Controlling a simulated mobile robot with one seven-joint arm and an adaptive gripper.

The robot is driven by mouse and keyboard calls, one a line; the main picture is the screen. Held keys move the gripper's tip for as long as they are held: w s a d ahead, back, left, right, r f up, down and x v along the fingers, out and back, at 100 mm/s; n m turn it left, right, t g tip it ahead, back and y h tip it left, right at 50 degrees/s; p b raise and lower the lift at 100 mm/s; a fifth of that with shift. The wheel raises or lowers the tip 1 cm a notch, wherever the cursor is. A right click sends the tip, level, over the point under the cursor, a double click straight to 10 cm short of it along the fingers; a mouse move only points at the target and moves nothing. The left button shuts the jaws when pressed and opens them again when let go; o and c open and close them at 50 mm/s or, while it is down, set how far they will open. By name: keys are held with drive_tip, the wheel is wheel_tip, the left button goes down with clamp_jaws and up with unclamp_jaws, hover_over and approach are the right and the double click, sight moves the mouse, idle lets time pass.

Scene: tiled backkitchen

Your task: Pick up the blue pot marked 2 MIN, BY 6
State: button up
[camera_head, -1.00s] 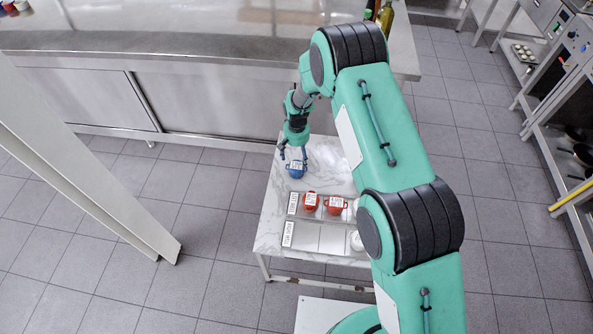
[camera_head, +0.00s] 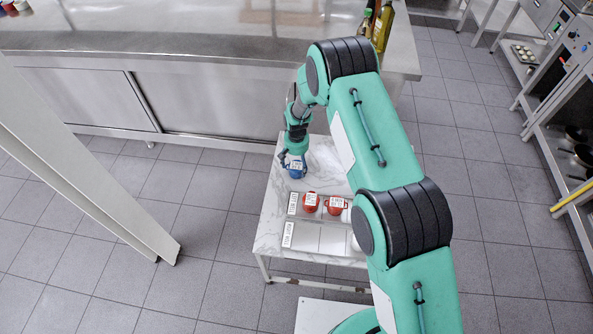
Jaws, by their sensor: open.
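The blue pot (camera_head: 296,172) stands on the marble-topped table (camera_head: 272,223), near its back left side. A white label shows on it, but its print is too small to read. My gripper (camera_head: 293,162) is open and low over the blue pot, with its fingers down around the pot's upper part. Whether the fingers touch the pot cannot be told. The gripper hides part of the pot.
Two red pots (camera_head: 310,202) (camera_head: 335,205) with white labels stand in a labelled row in front of the blue pot. An emptier labelled tray section (camera_head: 305,236) lies nearer. A steel counter (camera_head: 200,55) stands behind. My arm covers the table's right side.

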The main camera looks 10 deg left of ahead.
sight(296, 164)
drive_tip(key=shift+f+b, duration=0.3)
drive_tip(key=shift+f, duration=1.45)
drive_tip(key=c, duration=1.5)
drive_tip(key=shift+r, duration=0.2)
wheel_tip(296, 164, up, 10)
drive_tip(key=shift+f+p, duration=0.1)
drive_tip(key=shift+p, duration=0.85)
drive_tip(key=shift+c, duration=0.2)
